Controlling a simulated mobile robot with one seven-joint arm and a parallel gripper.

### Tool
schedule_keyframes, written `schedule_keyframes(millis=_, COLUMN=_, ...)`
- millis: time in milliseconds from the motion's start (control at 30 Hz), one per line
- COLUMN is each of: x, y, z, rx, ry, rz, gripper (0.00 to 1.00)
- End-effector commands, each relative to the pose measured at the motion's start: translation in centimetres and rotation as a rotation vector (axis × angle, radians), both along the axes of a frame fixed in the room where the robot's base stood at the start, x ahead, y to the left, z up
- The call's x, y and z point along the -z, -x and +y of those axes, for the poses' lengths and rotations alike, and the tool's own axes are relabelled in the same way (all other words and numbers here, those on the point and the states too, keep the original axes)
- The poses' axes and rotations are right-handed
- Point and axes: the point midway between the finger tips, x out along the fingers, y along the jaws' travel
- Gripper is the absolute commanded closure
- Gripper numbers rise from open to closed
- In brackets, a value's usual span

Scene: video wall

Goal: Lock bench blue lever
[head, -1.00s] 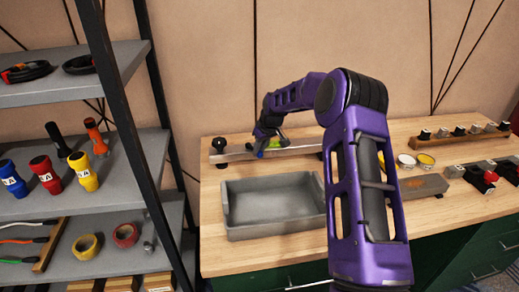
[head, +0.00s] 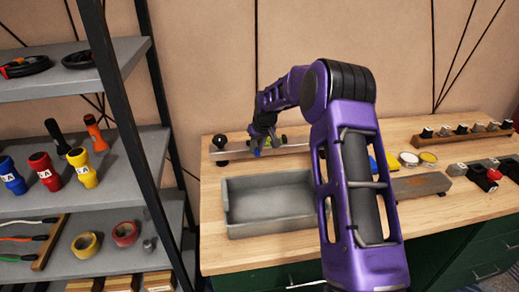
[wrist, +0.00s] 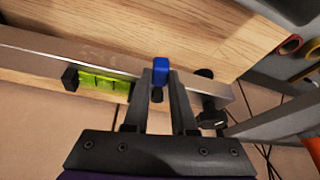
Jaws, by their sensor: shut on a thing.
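The blue lever (wrist: 160,71) stands on a long metal bar (wrist: 38,62) in the wrist view. My gripper (wrist: 161,77) is shut on the lever, with one dark finger on either side of it. A yellow-green level vial (wrist: 104,85) sits on the bar left of the fingers. In the head view, my gripper (head: 259,146) is at the left part of the bar (head: 300,148), which lies along the back of the wooden bench (head: 213,240). The lever is small and partly hidden there.
A grey tray (head: 228,222) stands on the bench in front of the bar. A black knob (head: 219,142) is at the bar's left end. A shelf rack (head: 130,155) with flashlights and tape stands on the left. Several small items fill the bench's right side.

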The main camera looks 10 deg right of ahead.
Motion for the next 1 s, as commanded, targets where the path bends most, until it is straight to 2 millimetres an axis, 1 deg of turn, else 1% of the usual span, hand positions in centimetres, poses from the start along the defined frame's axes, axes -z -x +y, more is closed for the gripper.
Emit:
schedule_keyframes(millis=33, x=0.2, y=0.1, z=0.5, rx=0.032, ry=0.004, rz=-0.002, gripper=1.0)
schedule_keyframes(millis=300, x=0.1, y=0.2, z=2.5, rx=0.284, ry=0.003, rz=-0.004, gripper=1.0)
schedule_keyframes(millis=600, x=0.0, y=-0.2, z=4.6, rx=0.569, ry=0.003, rz=-0.003, gripper=1.0)
schedule_keyframes(millis=1000, x=-0.1, y=-1.3, z=6.5, rx=0.89, ry=0.001, rz=-0.002, gripper=1.0)
